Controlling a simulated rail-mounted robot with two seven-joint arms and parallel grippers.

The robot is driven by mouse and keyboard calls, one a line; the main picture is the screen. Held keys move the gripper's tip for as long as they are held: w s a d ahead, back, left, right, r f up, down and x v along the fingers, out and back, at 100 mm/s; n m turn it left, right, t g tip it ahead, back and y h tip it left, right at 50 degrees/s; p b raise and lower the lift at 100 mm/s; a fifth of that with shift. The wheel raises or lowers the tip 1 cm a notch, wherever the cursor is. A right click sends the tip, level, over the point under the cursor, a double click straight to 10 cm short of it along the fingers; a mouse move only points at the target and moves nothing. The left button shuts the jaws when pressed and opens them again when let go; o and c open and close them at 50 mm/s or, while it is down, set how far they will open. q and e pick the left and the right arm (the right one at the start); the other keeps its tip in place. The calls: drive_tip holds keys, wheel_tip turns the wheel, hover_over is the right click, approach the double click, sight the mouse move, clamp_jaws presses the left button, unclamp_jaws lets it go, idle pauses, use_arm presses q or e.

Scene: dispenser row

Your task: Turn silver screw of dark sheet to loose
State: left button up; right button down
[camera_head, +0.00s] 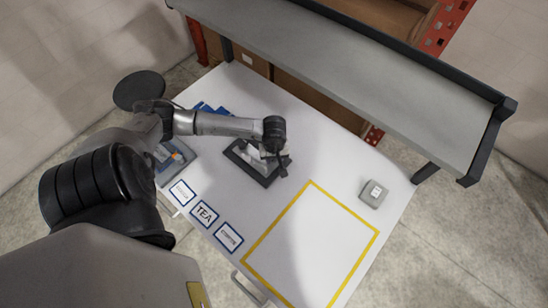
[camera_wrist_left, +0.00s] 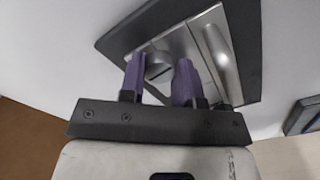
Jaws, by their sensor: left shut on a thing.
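The dark sheet (camera_head: 262,181) lies on the white table with a silver fixture on it. In the left wrist view, the dark sheet (camera_wrist_left: 246,30) carries a bright silver plate with a raised silver bar on its right. My left gripper (camera_wrist_left: 160,78) has its two purple fingers on either side of the silver screw (camera_wrist_left: 158,66) and is shut on it. In the head view my left wrist and gripper cover part of the sheet, and the screw cannot be made out there. My right gripper is not in view.
Blue-framed label cards, one reading TEA (camera_head: 204,214), lie along the near left edge. A yellow-outlined square (camera_head: 310,245) is empty. A small grey box (camera_head: 373,194) stands at the right. A blue-grey item (camera_head: 174,158) sits left of the sheet. A grey shelf (camera_head: 350,75) overhangs the back.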

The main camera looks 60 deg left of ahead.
use_arm(q)
drive_tip(key=o, duration=0.9)
drive_tip(key=shift+o, duration=0.2)
wheel_tip(320, 180, up, 14)
drive_tip(key=b, duration=0.1)
drive_tip(key=shift+f, duration=0.1)
